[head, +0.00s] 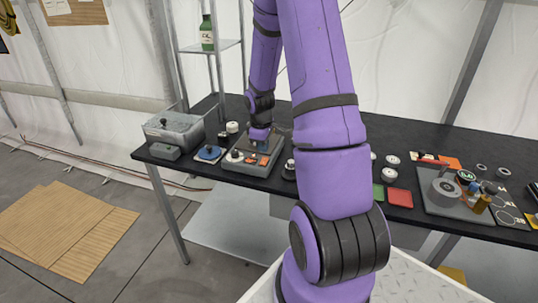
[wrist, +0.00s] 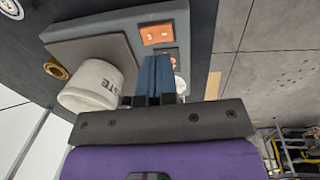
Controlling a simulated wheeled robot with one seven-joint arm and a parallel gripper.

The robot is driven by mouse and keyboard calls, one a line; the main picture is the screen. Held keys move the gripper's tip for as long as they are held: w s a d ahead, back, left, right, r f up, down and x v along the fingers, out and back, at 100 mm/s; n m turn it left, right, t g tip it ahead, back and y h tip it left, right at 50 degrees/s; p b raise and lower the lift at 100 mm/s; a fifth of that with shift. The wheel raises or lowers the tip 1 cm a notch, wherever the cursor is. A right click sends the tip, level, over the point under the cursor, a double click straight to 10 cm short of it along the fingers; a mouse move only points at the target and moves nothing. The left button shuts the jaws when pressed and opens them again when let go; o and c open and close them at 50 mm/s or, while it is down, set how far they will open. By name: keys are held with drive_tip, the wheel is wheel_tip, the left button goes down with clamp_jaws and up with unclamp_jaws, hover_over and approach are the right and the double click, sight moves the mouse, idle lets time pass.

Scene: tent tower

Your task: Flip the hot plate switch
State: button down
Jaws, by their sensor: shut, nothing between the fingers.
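The hot plate (head: 268,146) is a grey box with orange front panels, on the dark table left of centre in the head view. In the wrist view its grey body (wrist: 112,22) fills the upper middle, with a darker top plate (wrist: 88,50). An orange panel (wrist: 158,33) is seen clear on its front. A second orange panel (wrist: 173,57) is partly hidden by my fingers; I cannot tell how the switch on it stands. My gripper (wrist: 155,62) has its blue fingers together and empty, close over the front panel. In the head view my gripper (head: 260,134) is over the hot plate. Contact cannot be told.
A white lettered cup (wrist: 92,85) is beside my fingers at the hot plate. A grey basin (head: 174,130) and a blue item (head: 208,153) are to the left on the table (head: 345,137). Green and red squares (head: 399,197) and several small items are to the right.

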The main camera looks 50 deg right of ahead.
wheel_tip(320, 180, up, 9)
drive_tip(key=a, duration=0.1)
drive_tip(key=shift+f, duration=0.15)
drive_tip(key=shift+s, duration=0.1)
